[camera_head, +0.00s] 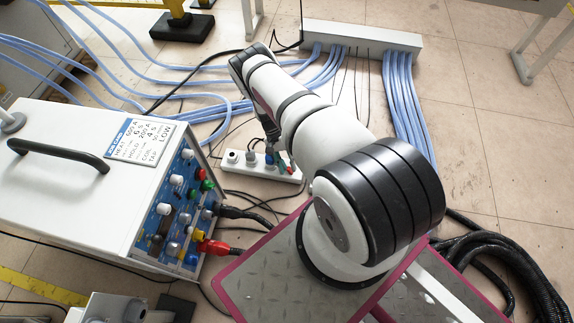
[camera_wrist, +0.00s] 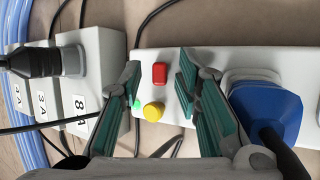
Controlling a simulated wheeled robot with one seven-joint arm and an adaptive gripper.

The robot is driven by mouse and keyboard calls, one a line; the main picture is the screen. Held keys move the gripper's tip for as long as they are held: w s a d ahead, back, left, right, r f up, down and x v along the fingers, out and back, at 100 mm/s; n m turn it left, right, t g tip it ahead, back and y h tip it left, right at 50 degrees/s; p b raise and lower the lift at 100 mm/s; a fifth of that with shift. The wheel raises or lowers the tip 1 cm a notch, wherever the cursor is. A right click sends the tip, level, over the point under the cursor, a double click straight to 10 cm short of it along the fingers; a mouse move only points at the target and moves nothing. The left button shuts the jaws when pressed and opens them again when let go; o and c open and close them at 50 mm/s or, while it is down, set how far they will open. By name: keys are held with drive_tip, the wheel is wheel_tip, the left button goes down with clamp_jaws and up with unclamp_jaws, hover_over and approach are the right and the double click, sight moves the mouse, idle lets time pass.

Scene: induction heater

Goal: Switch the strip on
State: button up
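The white power strip (camera_head: 240,167) lies on the floor beside the heater box, partly hidden by my arm in the head view. In the wrist view the strip (camera_wrist: 220,58) carries a red switch (camera_wrist: 159,73), a round yellow button (camera_wrist: 153,111) and a small green spot (camera_wrist: 137,103). My gripper (camera_wrist: 159,68) is open and empty, its green-padded fingers on either side of the red switch. I cannot tell whether the fingers touch the strip. In the head view my gripper (camera_head: 279,160) is over the strip's right part, small and partly hidden.
A blue plug (camera_wrist: 265,108) sits in the strip close to my right finger. White boxes labelled in amps (camera_wrist: 100,65) stand left, one with a black plug (camera_wrist: 32,61). The heater box (camera_head: 70,200) is left of the strip. Blue hoses (camera_head: 405,110) and black cables (camera_head: 490,255) lie around.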

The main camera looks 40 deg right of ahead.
idle(0.3)
drive_tip(key=shift+s+d+r+t+y, duration=0.3)
drive_tip(key=shift+t+y, duration=0.3)
drive_tip(key=shift+t, duration=0.3)
drive_tip(key=shift+s+d+n+t+y+p, duration=0.3)
drive_tip(key=shift+s+n+t+y+p, duration=0.25)
drive_tip(key=shift+t+y+p, duration=0.45)
drive_tip(key=shift+s+d+t+y+p, duration=0.3)
drive_tip(key=shift+t+y+p, duration=0.15)
drive_tip(key=shift+t, duration=0.45)
drive_tip(key=shift+s+d+f+n+t+y, duration=0.15)
drive_tip(key=shift+s+n+t+y, duration=0.1)
drive_tip(key=shift+t+y, duration=0.25)
drive_tip(key=shift+s+d+f+n+t+y, duration=0.15)
drive_tip(key=shift+s+t+y, duration=0.15)
drive_tip(key=shift+t, duration=0.2)
drive_tip(key=w+p+v, duration=0.1)
drive_tip(key=p+v, duration=0.4)
drive_tip(key=v, duration=1)
drive_tip(key=w+d+r+n+p, duration=0.1)
drive_tip(key=w+r+p, duration=0.1)
drive_tip(key=r, duration=0.6)
drive_tip(key=w+d+r+n+h+p, duration=0.1)
drive_tip(key=w+r+p, duration=0.1)
drive_tip(key=r, duration=0.6)
drive_tip(key=shift+w+d+r+g, duration=0.2)
drive_tip(key=shift+w+r+g, duration=0.1)
drive_tip(key=shift+w+g, duration=0.15)
